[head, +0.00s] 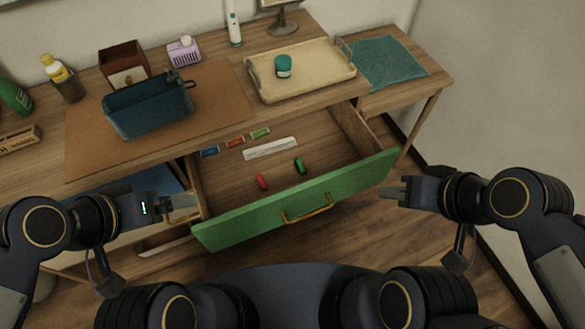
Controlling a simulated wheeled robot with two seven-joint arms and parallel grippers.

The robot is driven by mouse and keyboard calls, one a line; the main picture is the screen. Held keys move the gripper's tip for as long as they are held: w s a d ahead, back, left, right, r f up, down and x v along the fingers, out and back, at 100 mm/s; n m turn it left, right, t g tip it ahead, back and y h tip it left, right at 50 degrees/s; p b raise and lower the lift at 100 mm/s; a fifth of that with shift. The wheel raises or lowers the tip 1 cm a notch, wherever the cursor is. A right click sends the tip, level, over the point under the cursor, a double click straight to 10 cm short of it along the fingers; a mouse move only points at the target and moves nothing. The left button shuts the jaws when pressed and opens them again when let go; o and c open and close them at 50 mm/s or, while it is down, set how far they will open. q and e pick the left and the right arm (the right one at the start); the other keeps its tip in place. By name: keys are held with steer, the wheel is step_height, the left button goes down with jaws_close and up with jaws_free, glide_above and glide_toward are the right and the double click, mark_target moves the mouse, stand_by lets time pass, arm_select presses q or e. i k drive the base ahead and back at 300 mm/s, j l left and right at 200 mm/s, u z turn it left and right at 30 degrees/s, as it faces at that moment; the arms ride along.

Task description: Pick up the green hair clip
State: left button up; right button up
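A small dark green clip-like piece (299,166) lies on the floor of the open drawer, right of the middle; it looks like the green hair clip. A similar red piece (262,182) lies to its left. The drawer has a green front (300,203) with a brass handle. My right gripper (391,194) is beside the right end of the drawer front, empty, with its fingers appearing apart. My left gripper (186,208) is by the left end of the drawer front, apart from the clip; its finger gap is not clear. Neither gripper touches the clip.
A white strip (270,148) and blue, red and green tags (235,142) lie farther back in the drawer. On the tabletop stand a dark teal basket (148,110), a tray (300,72) with a teal jar (283,66), and several bottles. A folded teal cloth (388,62) lies right.

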mark_target(300, 166)
steer(key=i+l+u, duration=0.1)
steer(key=l+u, duration=1.75)
steer(key=k+l+u, duration=0.15)
steer(key=u, duration=0.3)
steer(key=k+l+u, duration=0.25)
steer(key=l+u, duration=0.2)
steer(key=k+l+u, duration=0.2)
steer(key=u, duration=0.25)
steer(key=k+l+u, duration=0.3)
steer(key=i+j, duration=0.05)
steer(key=i, duration=0.05)
